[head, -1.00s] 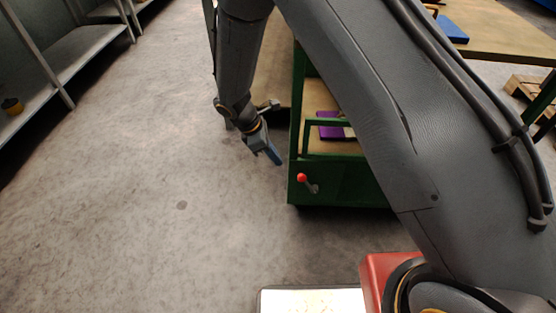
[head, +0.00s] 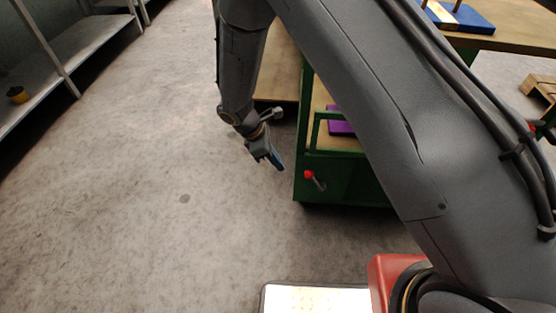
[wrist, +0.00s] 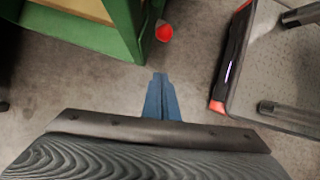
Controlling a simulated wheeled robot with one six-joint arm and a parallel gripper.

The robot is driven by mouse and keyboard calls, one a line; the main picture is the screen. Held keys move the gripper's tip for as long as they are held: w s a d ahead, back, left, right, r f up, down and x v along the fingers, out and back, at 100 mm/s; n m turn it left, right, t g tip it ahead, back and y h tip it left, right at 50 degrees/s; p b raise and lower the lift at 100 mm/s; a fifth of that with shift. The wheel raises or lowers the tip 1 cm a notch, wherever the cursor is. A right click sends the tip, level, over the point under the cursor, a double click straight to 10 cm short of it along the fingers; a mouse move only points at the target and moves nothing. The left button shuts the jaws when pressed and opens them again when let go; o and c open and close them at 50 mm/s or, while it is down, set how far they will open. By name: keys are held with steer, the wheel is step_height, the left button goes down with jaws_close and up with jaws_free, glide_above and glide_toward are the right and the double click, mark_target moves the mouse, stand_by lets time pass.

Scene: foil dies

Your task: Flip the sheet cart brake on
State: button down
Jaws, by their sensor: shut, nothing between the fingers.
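The sheet cart (head: 345,190) is a green-framed cart with a wooden deck, standing right of my gripper in the head view. Its brake lever (head: 316,181) sticks out from the cart's lower left end and has a red ball knob (head: 309,174). My gripper (head: 277,163) is shut and empty, with its blue fingers pointing down and right, a little left of and above the knob in the picture. In the wrist view the blue fingertips (wrist: 158,78) are together, and the red knob (wrist: 164,33) lies beyond them beside the green cart corner (wrist: 125,25). They are apart.
A purple block (head: 340,121) lies on the cart deck. A wooden table (head: 510,38) with a blue item (head: 470,18) stands at the upper right. Grey shelving (head: 75,50) lines the left. The floor (head: 150,190) between is clear.

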mark_target(306, 173)
steer(key=d+f, duration=0.5)
steer(key=d, duration=0.1)
steer(key=shift+w+d+b, duration=0.25)
steer(key=shift+w+b, duration=0.2)
steer(key=shift+d+r+p, duration=0.6)
steer(key=shift+d+p, duration=0.15)
steer(key=shift+d, duration=0.1)
